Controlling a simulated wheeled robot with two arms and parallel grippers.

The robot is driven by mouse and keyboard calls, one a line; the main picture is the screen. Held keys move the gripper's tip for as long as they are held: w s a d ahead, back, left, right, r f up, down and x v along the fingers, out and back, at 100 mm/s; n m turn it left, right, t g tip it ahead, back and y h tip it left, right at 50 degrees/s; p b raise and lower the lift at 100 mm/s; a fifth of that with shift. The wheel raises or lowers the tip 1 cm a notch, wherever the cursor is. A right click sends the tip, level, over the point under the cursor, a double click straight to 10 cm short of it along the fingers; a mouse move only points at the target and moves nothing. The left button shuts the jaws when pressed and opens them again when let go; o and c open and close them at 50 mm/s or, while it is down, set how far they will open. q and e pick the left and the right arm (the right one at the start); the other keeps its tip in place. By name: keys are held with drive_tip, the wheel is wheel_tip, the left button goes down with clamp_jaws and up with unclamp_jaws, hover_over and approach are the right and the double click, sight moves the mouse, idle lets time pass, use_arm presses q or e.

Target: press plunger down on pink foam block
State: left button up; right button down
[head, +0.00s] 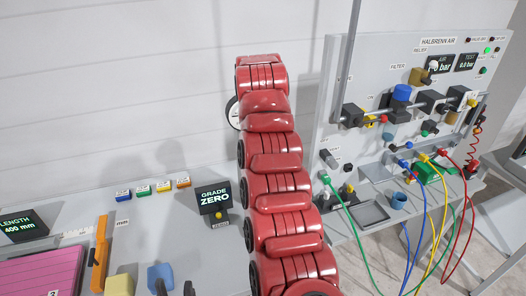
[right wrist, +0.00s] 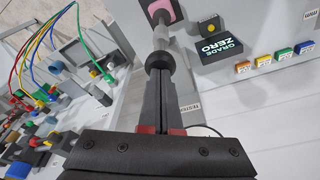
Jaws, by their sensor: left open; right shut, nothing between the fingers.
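In the right wrist view the plunger shows as a dark round knob (right wrist: 159,60) on a grey shaft (right wrist: 162,38). A small pink foam block (right wrist: 162,9) shows beyond the shaft, cut by the top edge. My right gripper (right wrist: 160,74) is shut and empty, its fingertips at the knob; I cannot tell whether they touch it. In the head view my red arm hides the plunger and that gripper. My left gripper (head: 175,286) is open at the bottom edge, only its dark tips showing. A larger pink slab (head: 45,274) lies at the lower left.
The "GRADE ZERO" display (head: 213,198) stands left of my red arm. A yellow block (head: 119,285), a blue block (head: 160,273) and an orange tool (head: 100,255) lie on the bench. The air panel (head: 430,90) with hoses stands right.

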drive_tip(key=shift+s+b+x, duration=0.25)
drive_tip(key=shift+b+x, duration=0.75)
drive_tip(key=shift+x, duration=0.15)
drive_tip(key=shift+s+b+x, duration=0.25)
drive_tip(key=shift+b+x, duration=0.75)
drive_tip(key=shift+x, duration=0.2)
drive_tip(key=shift+a, duration=0.1)
drive_tip(key=shift+w+r+p+v, duration=0.1)
drive_tip(key=shift+w+p+v, duration=0.2)
drive_tip(key=shift+p+v, duration=0.9)
drive_tip(key=shift+w+r+p+v, duration=0.1)
drive_tip(key=shift+w+p+v, duration=0.4)
drive_tip(key=shift+v, duration=1.35)
drive_tip(key=shift+w+p+v, duration=0.15)
drive_tip(key=shift+p+v, duration=0.85)
drive_tip(key=shift+v, duration=0.5)
drive_tip(key=p+v, duration=0.2)
drive_tip(key=v, duration=0.1)
drive_tip(key=w+p+v, duration=0.1)
drive_tip(key=p+v, duration=0.1)
drive_tip(key=p, duration=0.1)
drive_tip(key=shift+d+r, duration=0.25)
drive_tip(key=shift+r, duration=0.25)
